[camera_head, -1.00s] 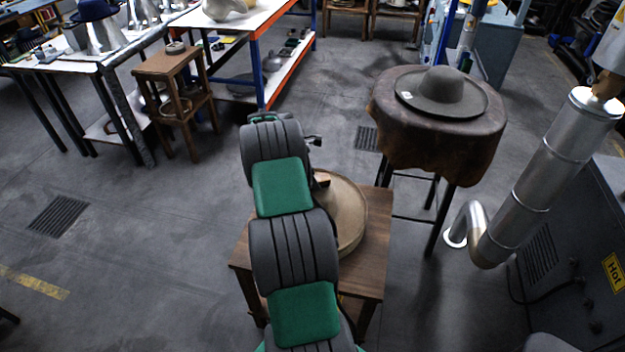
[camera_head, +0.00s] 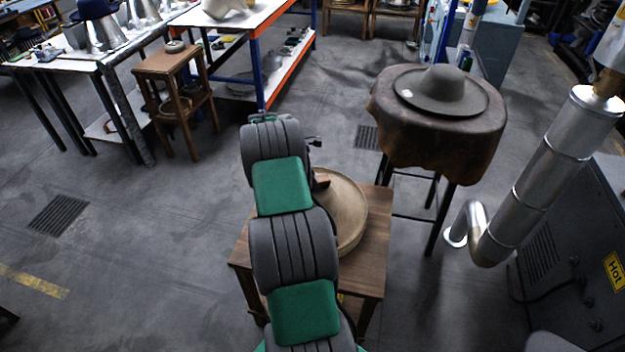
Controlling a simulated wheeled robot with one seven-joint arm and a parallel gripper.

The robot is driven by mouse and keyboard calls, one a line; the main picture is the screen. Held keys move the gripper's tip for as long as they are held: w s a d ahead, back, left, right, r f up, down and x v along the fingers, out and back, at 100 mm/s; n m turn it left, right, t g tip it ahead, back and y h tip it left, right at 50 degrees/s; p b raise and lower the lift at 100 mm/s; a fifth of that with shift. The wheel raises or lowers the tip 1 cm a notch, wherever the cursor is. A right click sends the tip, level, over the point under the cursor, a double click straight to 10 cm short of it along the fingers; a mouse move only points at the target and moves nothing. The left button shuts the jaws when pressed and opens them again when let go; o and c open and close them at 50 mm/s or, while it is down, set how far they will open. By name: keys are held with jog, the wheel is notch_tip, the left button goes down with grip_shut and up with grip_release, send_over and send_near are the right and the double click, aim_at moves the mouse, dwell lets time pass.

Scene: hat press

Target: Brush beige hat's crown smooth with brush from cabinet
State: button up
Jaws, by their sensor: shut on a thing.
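The beige hat (camera_head: 349,212) lies on a small wooden table (camera_head: 374,255) in the middle of the view. Its round brim shows on the right, while my arm covers its left part and most of its crown. My gripper (camera_head: 316,171) is at the hat's upper left, mostly hidden behind my arm. It is shut on a small brown wooden piece, which looks like the brush (camera_head: 322,181). The brush is over the hat; whether its bristles touch the felt cannot be seen.
A grey wide-brimmed hat (camera_head: 440,92) sits on a leather-covered stand (camera_head: 437,150) at right. A silver pipe (camera_head: 540,180) and a grey machine marked "Hot" (camera_head: 575,260) stand farther right. A wooden stool (camera_head: 175,68) is at left. The left floor is open.

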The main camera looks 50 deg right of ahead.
jog(key=shift+f, duration=0.1)
jog(key=shift+w+a+p, duration=0.3)
jog(key=shift+w+a, duration=0.35)
jog(key=shift+a, duration=0.25)
jog(key=shift+s+d+p, duration=0.25)
jog(key=shift+s+d, duration=0.45)
jog(key=shift+d, duration=0.2)
jog(key=shift+s+d+p, duration=0.2)
jog(key=shift+s+d, duration=0.45)
jog(key=shift+d, duration=0.25)
jog(key=shift+a, duration=0.1)
jog(key=shift+w+a+f+p, duration=0.1)
jog(key=shift+w+a+p, duration=0.15)
jog(key=shift+w+a, duration=0.55)
jog(key=shift+w+a+p, duration=0.2)
jog(key=shift+w+a, duration=0.3)
jog(key=shift+a, duration=0.45)
